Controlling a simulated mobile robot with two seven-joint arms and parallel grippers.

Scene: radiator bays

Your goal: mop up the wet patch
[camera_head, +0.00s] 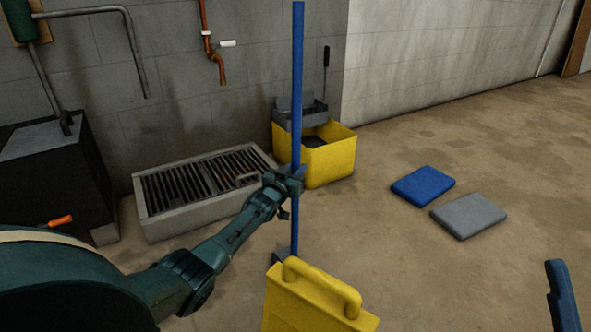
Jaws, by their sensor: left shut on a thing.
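My left gripper (287,182) is shut on the blue handle (297,85) of a mop, which stands nearly upright. A grey piece at the mop's foot (284,256) shows near the floor; a yellow thing in front hides part of it. A yellow mop bucket (335,160) with a grey wringer (301,115) stands behind the handle against the wall. The floor has darker blotches, but I cannot tell a clear wet patch among them. My right gripper is not in view.
A yellow sign-like thing with a handle (318,290) stands close in front. A floor drain (205,187) lies left of the bucket. A blue pad (423,185) and a grey pad (469,215) lie right. Floor beyond the pads is clear.

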